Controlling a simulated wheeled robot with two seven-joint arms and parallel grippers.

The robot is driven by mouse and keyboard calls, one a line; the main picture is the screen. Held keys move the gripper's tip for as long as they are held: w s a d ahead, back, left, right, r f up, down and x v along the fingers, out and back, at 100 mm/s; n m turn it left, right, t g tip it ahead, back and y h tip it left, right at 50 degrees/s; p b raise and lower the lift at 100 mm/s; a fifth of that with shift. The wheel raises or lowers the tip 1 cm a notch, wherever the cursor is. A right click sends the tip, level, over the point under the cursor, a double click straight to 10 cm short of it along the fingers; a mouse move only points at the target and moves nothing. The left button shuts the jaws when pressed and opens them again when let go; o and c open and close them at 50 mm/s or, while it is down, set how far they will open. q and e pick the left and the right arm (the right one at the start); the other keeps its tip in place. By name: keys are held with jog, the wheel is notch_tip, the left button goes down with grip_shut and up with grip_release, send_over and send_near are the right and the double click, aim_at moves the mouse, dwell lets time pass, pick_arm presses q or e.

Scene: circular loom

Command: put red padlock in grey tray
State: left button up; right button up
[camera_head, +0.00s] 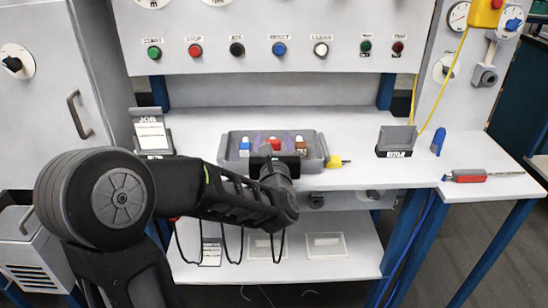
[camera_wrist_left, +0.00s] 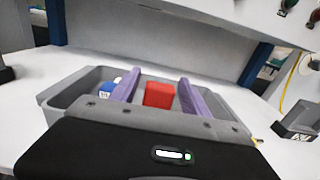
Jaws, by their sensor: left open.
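The grey tray (camera_head: 317,148) sits on the white bench; its rim also shows in the left wrist view (camera_wrist_left: 62,92). A red block-like body, which looks like the red padlock (camera_head: 274,143), is within the tray's outline, near its middle. In the left wrist view the red padlock (camera_wrist_left: 158,94) shows between the two purple fingers, with a gap on each side. My left gripper (camera_wrist_left: 159,78) is open around it, over the tray. It also shows in the head view (camera_head: 273,138). The padlock's lower part is hidden. My right gripper is not in view.
A blue-and-white item (camera_head: 244,146) and a brown-and-white item (camera_head: 300,145) are in the tray, left and right of the padlock. A yellow item (camera_head: 335,162) lies right of the tray. Grey holders (camera_head: 152,132) and (camera_head: 396,140) flank it. A red-handled tool (camera_head: 468,177) lies far right.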

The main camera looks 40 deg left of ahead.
aim_at(274, 146)
pick_arm(q)
jog(key=v, duration=0.7)
jog(key=shift+s+d+b, duration=0.1)
jog(key=shift+d+b, duration=0.05)
jog(key=shift+b, duration=0.2)
jog(key=b+v, duration=0.3)
jog(key=b, duration=0.4)
jog(key=shift+s+d, duration=0.15)
jog(key=shift+s, duration=0.15)
